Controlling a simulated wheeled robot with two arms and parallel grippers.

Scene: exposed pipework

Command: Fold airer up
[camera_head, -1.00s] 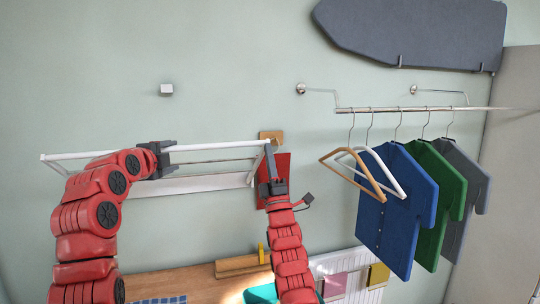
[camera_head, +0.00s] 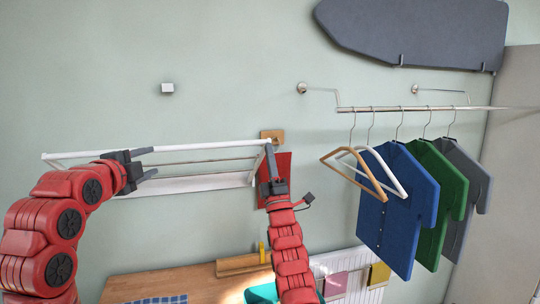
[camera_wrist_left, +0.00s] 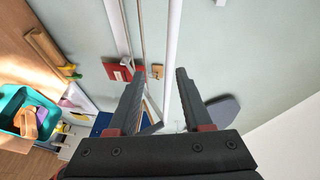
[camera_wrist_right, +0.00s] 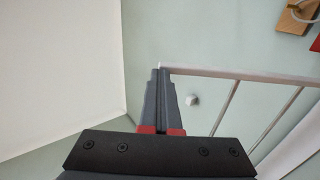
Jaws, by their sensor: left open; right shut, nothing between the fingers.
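The airer is a white wall rack that stands out from the wall, with a long front bar (camera_head: 210,145), a rear rail and a white back panel (camera_head: 205,184). My left gripper (camera_head: 152,163) is open and empty near the left half of the airer. In the left wrist view the white bar (camera_wrist_left: 173,40) runs between the finger outlines; I cannot tell its depth from them. My right gripper (camera_head: 269,146) is shut and empty, its tips at the front bar's right end. In the right wrist view these tips (camera_wrist_right: 160,70) overlap the bar's corner; contact is unclear.
A wooden block (camera_head: 272,136) and a red item (camera_head: 281,172) are on the wall by the airer's right end. A small metal block (camera_head: 167,88) is on the wall above it. Shirts (camera_head: 398,205) hang at right. A wooden bench (camera_head: 195,285) is below.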

